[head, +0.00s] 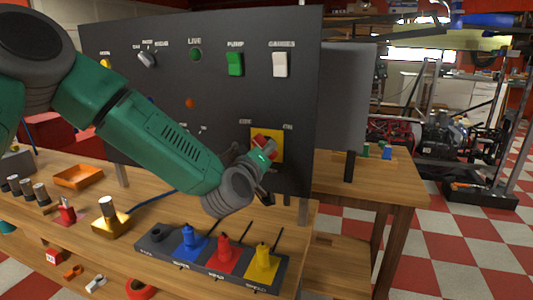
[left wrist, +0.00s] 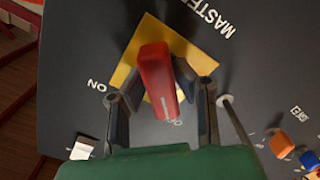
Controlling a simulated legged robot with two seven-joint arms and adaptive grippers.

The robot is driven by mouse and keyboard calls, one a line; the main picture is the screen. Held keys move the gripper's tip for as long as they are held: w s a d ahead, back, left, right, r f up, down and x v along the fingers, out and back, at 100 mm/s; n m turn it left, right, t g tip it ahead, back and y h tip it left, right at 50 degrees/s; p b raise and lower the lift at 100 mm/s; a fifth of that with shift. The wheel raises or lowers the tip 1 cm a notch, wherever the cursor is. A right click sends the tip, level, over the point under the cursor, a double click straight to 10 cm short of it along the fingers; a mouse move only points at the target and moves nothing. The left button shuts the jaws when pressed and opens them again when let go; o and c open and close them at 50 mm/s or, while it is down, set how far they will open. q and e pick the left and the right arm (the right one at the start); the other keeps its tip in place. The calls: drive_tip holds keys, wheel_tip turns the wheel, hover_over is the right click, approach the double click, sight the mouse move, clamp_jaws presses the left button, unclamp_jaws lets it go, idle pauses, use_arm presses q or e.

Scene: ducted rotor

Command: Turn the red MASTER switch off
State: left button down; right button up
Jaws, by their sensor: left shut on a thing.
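The red MASTER switch (left wrist: 157,75) is a red handle on a yellow square plate (left wrist: 198,57) on the dark panel. In the left wrist view its lower end lies close to the partly covered OFF lettering, and the ON lettering is to the left. My left gripper (left wrist: 158,88) has one finger on each side of the handle and is shut on it. In the head view the gripper (head: 262,165) is at the panel's lower right, in front of the yellow plate (head: 275,137), and hides part of the switch. My right gripper is not in view.
The panel (head: 120,45) also carries a green PUMP switch (head: 235,64), a white GAUGES switch (head: 280,64) and a grey knob (head: 147,59). Below it, a dark box (head: 155,249) with blue, red and yellow plugs sits on the wooden bench (head: 310,212). An orange tray (head: 78,177) is at left.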

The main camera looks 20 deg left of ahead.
use_arm(q)
drive_tip(key=shift+w+a+r, duration=0.1)
drive_tip(key=shift+a+r, duration=0.1)
drive_tip(key=shift+r, duration=0.2)
drive_tip(key=c, duration=1.3)
unclamp_jaws()
drive_tip(key=shift+f, duration=0.2)
drive_tip(key=shift+a+f, duration=0.1)
drive_tip(key=s, duration=1.2)
drive_tip(key=shift+a, duration=0.2)
